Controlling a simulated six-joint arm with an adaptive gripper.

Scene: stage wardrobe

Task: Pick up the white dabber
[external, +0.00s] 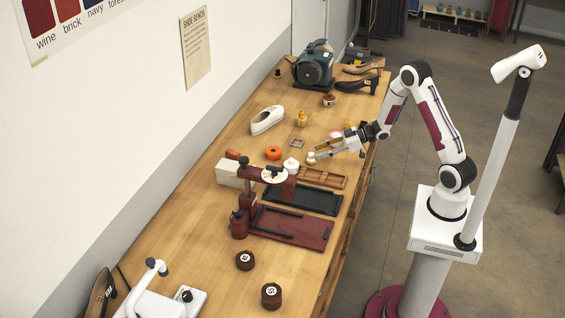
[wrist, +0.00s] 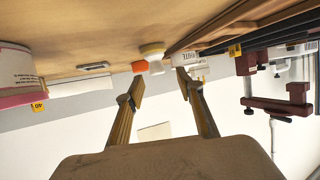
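The white dabber (external: 311,157) appears as a small pale knob-topped piece on the wooden bench in the external view, just left of my fingertips. My gripper (external: 325,152) is low over the bench, pointing left. In the wrist view my gripper (wrist: 158,86) is open, its two fingers well apart with nothing held. I cannot see any finger touching the dabber.
A white pot (external: 291,166) and an orange tin (external: 273,153) stand close by to the left. A wooden divided tray (external: 323,178) lies just in front, beside the dark red press (external: 247,200).

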